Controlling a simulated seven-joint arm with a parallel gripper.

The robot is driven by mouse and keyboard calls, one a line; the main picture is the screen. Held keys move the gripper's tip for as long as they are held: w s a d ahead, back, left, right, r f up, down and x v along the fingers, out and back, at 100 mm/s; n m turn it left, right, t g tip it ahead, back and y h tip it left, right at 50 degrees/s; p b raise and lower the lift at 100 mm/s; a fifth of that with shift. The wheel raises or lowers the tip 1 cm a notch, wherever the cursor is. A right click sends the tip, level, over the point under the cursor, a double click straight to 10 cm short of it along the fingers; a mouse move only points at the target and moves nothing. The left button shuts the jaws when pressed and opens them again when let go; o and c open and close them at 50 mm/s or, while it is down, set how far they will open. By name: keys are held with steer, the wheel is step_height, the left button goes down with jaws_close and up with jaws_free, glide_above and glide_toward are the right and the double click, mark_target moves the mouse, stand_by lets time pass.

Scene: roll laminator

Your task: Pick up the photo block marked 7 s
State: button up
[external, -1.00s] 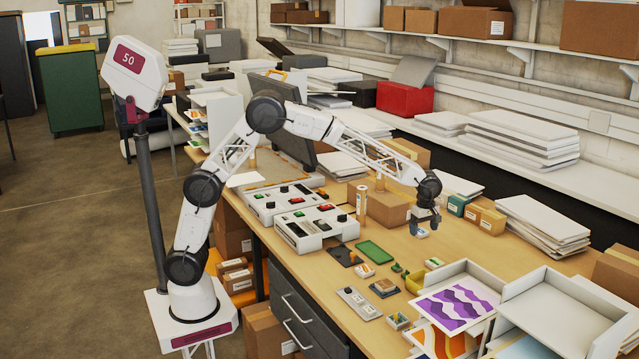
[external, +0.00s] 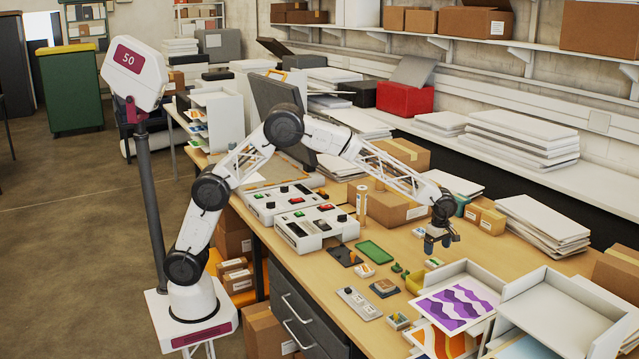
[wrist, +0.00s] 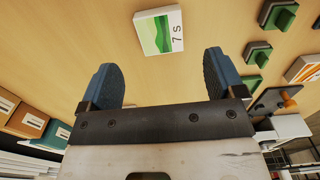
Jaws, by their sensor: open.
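The photo block marked 7 s (wrist: 158,30) lies on the wooden table in the wrist view, a small white block with a green picture and "7 s" printed on one side. It is beyond the fingertips, roughly centred between them, and apart from both. My gripper (wrist: 160,75) is open and empty, with its two blue fingers spread.
Green-topped dark stampers (wrist: 257,52) and another labelled block (wrist: 302,68) lie to the right in the wrist view. Small cartons (wrist: 25,118) stand at the left. In the external view a white tray (external: 470,270) is near the gripper, and the laminator (external: 305,228) stands left.

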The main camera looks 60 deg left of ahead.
mark_target(435, 262)
steer(key=shift+f, duration=0.65)
steer(key=shift+f, duration=0.15)
steer(key=shift+f, duration=2.5)
steer(key=c, duration=1)
steer(key=shift+r, duration=0.2)
step_height(435, 262, up, 10)
steer(key=shift+f, duration=0.15)
